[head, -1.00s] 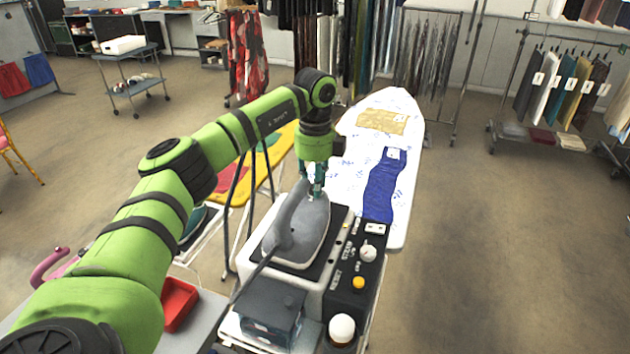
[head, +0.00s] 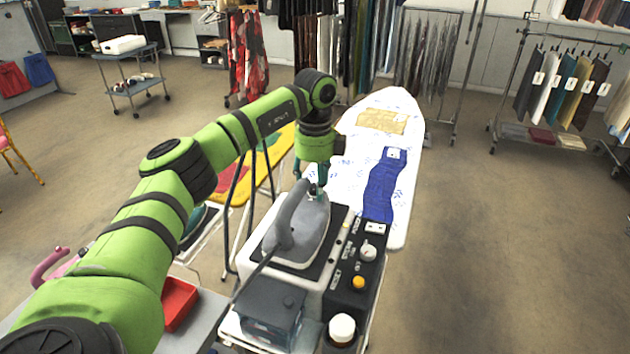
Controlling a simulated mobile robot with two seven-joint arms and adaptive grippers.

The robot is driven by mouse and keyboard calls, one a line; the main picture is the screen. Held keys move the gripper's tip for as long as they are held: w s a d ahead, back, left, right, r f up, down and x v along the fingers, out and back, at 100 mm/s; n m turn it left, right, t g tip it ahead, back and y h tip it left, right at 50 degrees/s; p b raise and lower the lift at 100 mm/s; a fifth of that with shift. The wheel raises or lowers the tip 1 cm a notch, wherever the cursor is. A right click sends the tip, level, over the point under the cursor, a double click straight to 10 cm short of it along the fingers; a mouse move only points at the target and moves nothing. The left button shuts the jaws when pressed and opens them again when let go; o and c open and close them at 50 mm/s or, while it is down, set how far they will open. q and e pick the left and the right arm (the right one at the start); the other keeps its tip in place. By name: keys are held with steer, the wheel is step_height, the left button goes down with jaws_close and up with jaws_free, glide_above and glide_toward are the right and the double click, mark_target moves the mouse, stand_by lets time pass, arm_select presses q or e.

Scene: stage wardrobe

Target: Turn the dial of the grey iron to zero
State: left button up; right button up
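The grey iron (head: 308,245) rests on the dark plate of the white steam station, its handle toward me and its tip pointing away. My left gripper (head: 311,181) points down over the far front part of the iron, just ahead of the handle. Its teal fingers are spread apart, so it looks open. A small pale and reddish detail shows between and below the fingertips; it may be the iron's dial, but its marks are too small to read. I cannot tell whether the fingers touch the iron. My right gripper is not in view.
The station's black control panel (head: 347,297) carries a white knob (head: 368,252) and a yellow button (head: 358,282). A white-topped bottle (head: 342,329) stands in front. Beyond, a white ironing board (head: 343,153) holds blue cloth (head: 386,186). The floor at right is clear.

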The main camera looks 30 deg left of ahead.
mark_target(315, 187)
arm_select(q)
step_height(315, 187, up, 12)
stand_by(0.6)
stand_by(0.5)
